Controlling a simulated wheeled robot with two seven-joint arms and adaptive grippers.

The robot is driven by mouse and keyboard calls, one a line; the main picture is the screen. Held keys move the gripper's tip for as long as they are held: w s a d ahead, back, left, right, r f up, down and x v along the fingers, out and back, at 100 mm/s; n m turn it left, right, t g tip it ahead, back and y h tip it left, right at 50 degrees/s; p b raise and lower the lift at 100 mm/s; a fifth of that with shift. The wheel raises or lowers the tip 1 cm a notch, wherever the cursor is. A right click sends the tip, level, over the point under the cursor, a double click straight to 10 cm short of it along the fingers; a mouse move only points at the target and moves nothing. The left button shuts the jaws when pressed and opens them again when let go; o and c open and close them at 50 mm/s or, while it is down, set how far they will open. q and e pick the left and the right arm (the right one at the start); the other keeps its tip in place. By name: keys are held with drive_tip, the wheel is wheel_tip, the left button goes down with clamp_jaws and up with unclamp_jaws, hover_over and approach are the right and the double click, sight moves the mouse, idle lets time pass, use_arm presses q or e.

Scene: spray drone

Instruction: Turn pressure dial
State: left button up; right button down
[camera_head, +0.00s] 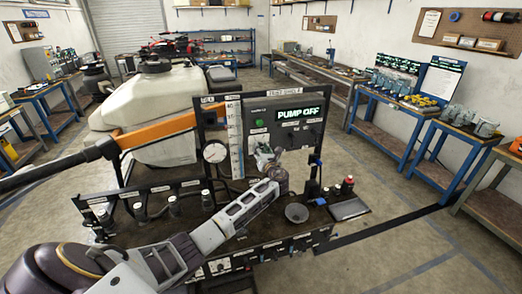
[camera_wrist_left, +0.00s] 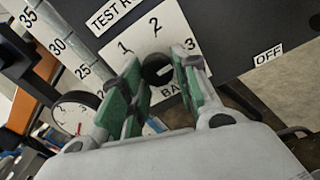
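The pressure dial (camera_wrist_left: 157,70) is a round black knob with a pale mark on a white plate (camera_wrist_left: 130,38) numbered 1, 2 and 3. In the wrist view it sits between the green-padded fingers of my left gripper (camera_wrist_left: 158,60). The fingers are apart, one on each side of the knob; whether they touch it I cannot tell. In the head view my left gripper (camera_head: 268,160) reaches the dark test panel (camera_head: 228,112) and hides the dial. A round white pressure gauge (camera_head: 215,152) is left of it and also shows in the wrist view (camera_wrist_left: 76,112). My right gripper is not in view.
A lit "PUMP OFF" display (camera_head: 298,113) is above my gripper. A vertical numbered scale (camera_head: 235,135) stands close on its left. A large white tank (camera_head: 150,98) stands behind.

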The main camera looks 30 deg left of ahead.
use_arm(q)
drive_tip(key=o, duration=0.3)
drive_tip(key=shift+o, duration=0.2)
drive_tip(key=shift+r, duration=0.1)
drive_tip(key=shift+s+d, duration=0.1)
drive_tip(key=v, duration=1.1)
drive_tip(key=shift+s+d, duration=0.25)
drive_tip(key=shift+d, duration=0.05)
idle(0.3)
